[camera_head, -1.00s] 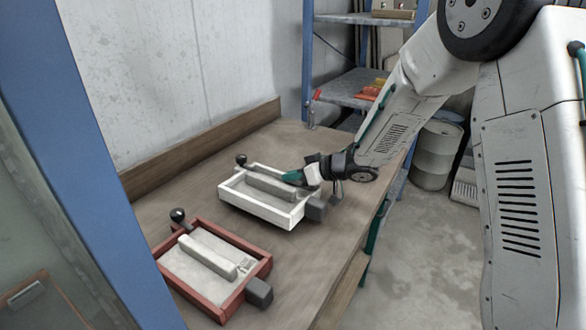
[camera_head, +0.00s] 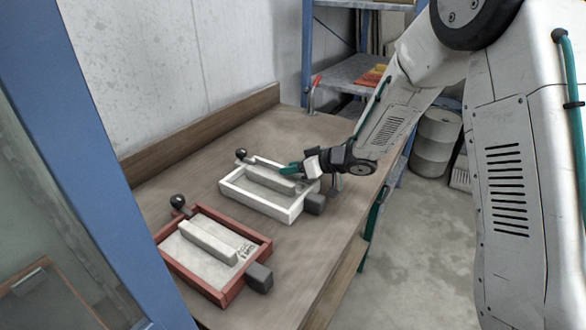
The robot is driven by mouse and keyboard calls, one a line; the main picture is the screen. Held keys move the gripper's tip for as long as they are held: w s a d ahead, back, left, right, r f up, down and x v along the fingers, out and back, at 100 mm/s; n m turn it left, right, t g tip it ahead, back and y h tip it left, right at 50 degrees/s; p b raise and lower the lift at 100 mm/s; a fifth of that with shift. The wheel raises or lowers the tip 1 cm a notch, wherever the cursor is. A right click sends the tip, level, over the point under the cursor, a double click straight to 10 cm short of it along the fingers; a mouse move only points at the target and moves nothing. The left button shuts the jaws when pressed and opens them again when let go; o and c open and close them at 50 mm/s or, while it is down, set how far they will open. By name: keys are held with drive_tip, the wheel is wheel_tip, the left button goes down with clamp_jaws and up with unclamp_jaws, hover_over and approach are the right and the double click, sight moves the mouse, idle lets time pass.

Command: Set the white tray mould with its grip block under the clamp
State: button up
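The white tray mould (camera_head: 262,206) lies flat on the workbench, with a light grey bar across its inside. A dark grey grip block (camera_head: 315,204) sticks out from its right end, and a black ball knob (camera_head: 241,153) stands at its far left corner. My gripper (camera_head: 292,169) reaches in from the right, low over the far right part of the white tray. Its fingers are small and partly hidden, so I cannot tell whether they are open or touch the tray. A red-handled clamp (camera_head: 314,88) stands at the bench's far end.
A red tray mould (camera_head: 232,286) with its own grey block (camera_head: 259,277) lies nearer on the workbench (camera_head: 300,290). A wooden rim and wall border the back. A blue post (camera_head: 75,150) stands close at left. The bench is clear between white tray and clamp.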

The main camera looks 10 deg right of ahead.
drive_tip(key=v, duration=1.2)
drive_tip(key=w+d+r+m+t+h, duration=0.1)
drive_tip(key=d+r+m+t+h, duration=0.25)
drive_tip(key=d+r+h, duration=0.4)
drive_tip(key=s+d+r+m+h, duration=0.45)
drive_tip(key=s+d, duration=0.35)
drive_tip(key=s, duration=0.2)
drive_tip(key=s+a+g, duration=0.2)
drive_tip(key=s+g, duration=0.2)
drive_tip(key=s, duration=0.9)
drive_tip(key=s+a+m+g+y, duration=0.1)
drive_tip(key=s+a+g, duration=0.2)
drive_tip(key=s, duration=1.1)
drive_tip(key=shift+a+f+g, duration=0.2)
drive_tip(key=shift+g, duration=0.85)
drive_tip(key=shift+o, duration=0.2)
